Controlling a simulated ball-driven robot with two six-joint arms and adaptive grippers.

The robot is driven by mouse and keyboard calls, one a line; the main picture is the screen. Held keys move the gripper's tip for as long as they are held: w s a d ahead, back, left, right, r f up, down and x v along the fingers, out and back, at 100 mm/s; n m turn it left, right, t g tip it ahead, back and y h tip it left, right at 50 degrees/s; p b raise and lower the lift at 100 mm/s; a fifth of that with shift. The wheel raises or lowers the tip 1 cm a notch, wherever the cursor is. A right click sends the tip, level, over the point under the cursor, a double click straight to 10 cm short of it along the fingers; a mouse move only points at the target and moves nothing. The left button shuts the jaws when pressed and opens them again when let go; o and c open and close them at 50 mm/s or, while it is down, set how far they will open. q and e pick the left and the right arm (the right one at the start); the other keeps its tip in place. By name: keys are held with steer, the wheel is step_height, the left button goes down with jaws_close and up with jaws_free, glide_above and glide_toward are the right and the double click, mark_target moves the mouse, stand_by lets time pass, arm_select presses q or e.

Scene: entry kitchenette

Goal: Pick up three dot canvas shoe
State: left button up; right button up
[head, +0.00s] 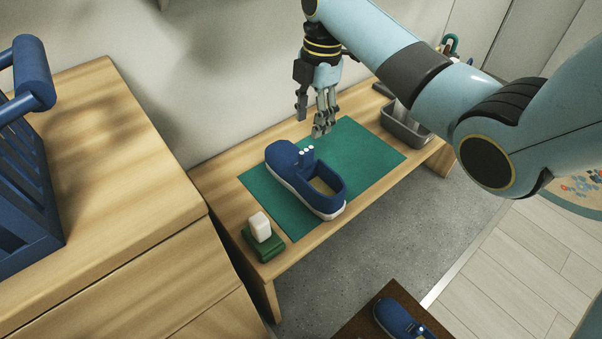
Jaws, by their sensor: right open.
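A blue canvas shoe (290,171) with a white sole and several white dots on a small raised part lies on a green mat (371,143) on the wooden bench. Its opening faces up, toward the lower right. My right gripper (320,132) is open, pointing down just above and behind the shoe's dotted part; I cannot tell whether it touches. A second blue shoe (396,318) with white dots lies on a dark brown surface at the bottom edge, partly cut off. My left gripper is not in view.
A green brush-like block with a white top (260,228) sits at the bench's near left end. A grey bin (405,127) stands at the right end. A wooden cabinet (120,190) with a blue rack (28,185) fills the left.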

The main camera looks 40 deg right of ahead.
mark_target(307, 150)
steer(key=f, duration=0.3)
steer(key=f+b, duration=0.1)
steer(key=shift+a+f, duration=0.2)
steer(key=shift+a, duration=0.05)
steer(key=shift+f, duration=0.25)
steer(key=f+b, duration=0.1)
steer(key=f, duration=0.2)
steer(key=f+b, duration=0.1)
steer(key=shift+a+f+b, duration=0.3)
steer(key=shift+b, duration=0.05)
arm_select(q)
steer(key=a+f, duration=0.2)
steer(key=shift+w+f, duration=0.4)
arm_select(e)
steer(key=shift+w, duration=0.1)
steer(key=shift+r, duration=0.1)
steer(key=shift+c, duration=0.2)
jaws_close()
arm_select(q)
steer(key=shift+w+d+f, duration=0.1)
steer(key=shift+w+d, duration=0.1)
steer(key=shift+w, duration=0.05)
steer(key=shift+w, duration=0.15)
